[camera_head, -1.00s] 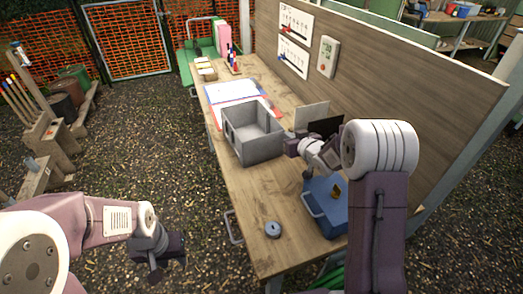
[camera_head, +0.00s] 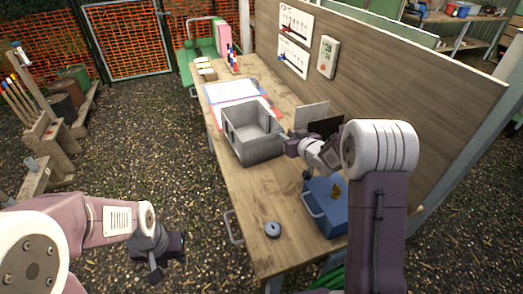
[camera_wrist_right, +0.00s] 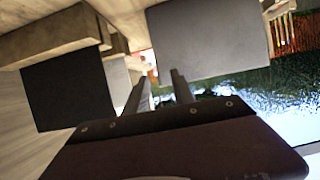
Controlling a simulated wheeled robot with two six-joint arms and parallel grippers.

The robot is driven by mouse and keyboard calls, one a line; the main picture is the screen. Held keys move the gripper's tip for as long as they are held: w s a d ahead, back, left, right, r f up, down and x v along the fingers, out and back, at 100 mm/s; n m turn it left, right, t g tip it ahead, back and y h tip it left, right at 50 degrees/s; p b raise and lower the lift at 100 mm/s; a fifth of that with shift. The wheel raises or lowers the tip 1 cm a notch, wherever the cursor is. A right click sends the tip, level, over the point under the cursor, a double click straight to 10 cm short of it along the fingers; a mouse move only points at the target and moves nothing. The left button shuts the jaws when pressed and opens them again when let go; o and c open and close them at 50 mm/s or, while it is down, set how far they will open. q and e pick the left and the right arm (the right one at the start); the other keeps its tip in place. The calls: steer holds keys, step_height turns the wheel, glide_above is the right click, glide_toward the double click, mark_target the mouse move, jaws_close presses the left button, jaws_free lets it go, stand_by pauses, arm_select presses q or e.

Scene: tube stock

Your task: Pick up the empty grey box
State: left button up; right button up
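The grey box (camera_head: 262,152) is an open-topped, empty bin standing upright on the wooden workbench. My right gripper (camera_head: 283,136) is at the box's right side, near its rim. In the right wrist view, a grey wall of the box (camera_wrist_right: 208,40) shows just beyond the gripper (camera_wrist_right: 158,84). Its two fingers are apart with nothing seen between them. One fingertip overlaps the wall in the picture; I cannot tell whether they touch. My left gripper (camera_head: 168,266) hangs low left of the bench, over the ground, with its fingers apart and empty.
A blue case (camera_head: 322,212) and a small round blue-grey object (camera_head: 272,229) are on the workbench (camera_head: 245,205) nearer me. A dark panel (camera_head: 326,127) and a pale panel (camera_head: 312,115) stand right of the box. A wooden back wall (camera_head: 400,95) bounds the right side. Papers lie behind the box.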

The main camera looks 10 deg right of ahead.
steer(key=v, duration=0.9)
steer(key=shift+s+f, duration=0.2)
steer(key=shift+f, duration=0.05)
